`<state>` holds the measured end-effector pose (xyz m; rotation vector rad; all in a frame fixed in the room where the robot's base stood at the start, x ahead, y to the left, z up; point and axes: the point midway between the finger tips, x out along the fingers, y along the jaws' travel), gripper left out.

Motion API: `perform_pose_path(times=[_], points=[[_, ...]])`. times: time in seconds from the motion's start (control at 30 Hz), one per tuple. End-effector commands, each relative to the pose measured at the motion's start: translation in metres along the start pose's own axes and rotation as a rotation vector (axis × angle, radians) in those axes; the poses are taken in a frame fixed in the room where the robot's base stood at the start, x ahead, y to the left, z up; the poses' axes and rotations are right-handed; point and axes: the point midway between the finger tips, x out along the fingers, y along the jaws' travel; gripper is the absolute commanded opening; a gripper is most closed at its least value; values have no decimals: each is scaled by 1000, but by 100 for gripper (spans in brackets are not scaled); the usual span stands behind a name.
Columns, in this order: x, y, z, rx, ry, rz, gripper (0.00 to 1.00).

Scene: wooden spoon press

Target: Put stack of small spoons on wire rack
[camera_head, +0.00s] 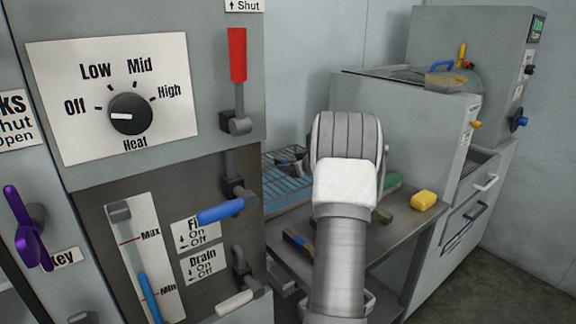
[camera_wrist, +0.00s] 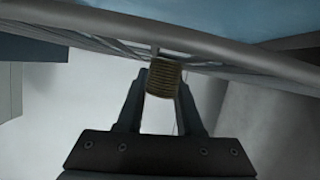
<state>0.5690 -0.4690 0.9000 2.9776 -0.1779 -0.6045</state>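The stack of small spoons (camera_wrist: 165,77) shows in the wrist view as a small brown ribbed bundle. My gripper (camera_wrist: 165,84) is shut on it, with one finger on each side. The wire rack (camera_head: 288,186) stands on the metal table behind my arm in the head view, with a blue surface under its wires. Its thick grey rim (camera_wrist: 215,50) crosses the top of the wrist view, just beyond the stack. I cannot tell whether the stack touches the rack. My arm hides part of the rack in the head view.
A tall panel with a heat dial (camera_head: 128,114) and levers stands close on the left. A grey machine (camera_head: 425,110) stands behind.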

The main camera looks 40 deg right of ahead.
Motion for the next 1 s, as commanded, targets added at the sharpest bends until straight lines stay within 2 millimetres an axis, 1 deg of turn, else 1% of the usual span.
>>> perform_pose_path(times=[0.03, 0.1, 0.13, 0.43, 0.5, 0.57, 0.67, 0.8, 1.0], points=[[0, 0, 0, 0, 0, 0, 47], [0, 0, 0, 0, 0, 0, 59], [0, 0, 0, 0, 0, 0, 61], [-1, 0, -2, -1, 1, 0, 61], [-5, 1, -4, -1, 0, 1, 61], [-12, 1, -4, 0, -1, 2, 61], [-30, 2, -6, 0, 0, 3, 61], [-62, 2, -6, 1, -1, 4, 61], [-100, 1, -5, 1, 0, 3, 61]])
